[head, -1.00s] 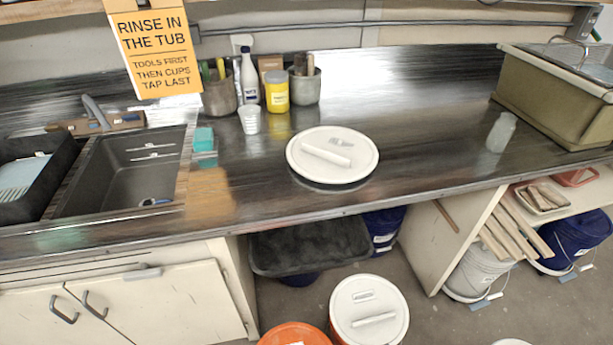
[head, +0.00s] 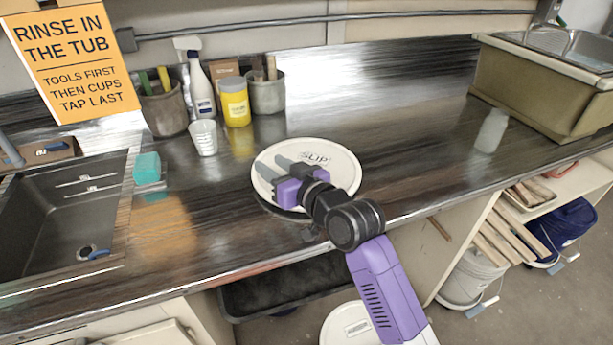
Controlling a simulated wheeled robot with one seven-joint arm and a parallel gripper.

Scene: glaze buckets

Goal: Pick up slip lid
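The slip lid (head: 343,168) is a round white disc with a dark SLIP label. My gripper (head: 273,165) is over the lid's left half, coming in from the front right. Its two grey fingers are apart and point to the back left. The lid's raised bar handle is hidden by the gripper. I see nothing held between the fingers, and cannot tell whether they touch the lid.
A white measuring cup (head: 204,138), yellow jar (head: 235,103), spray bottle (head: 201,88) and tool pots stand behind left. A sink (head: 60,225) is at left, a clear bottle (head: 492,131) and tub (head: 530,95) at right. Another white lid (head: 345,328) is below the counter.

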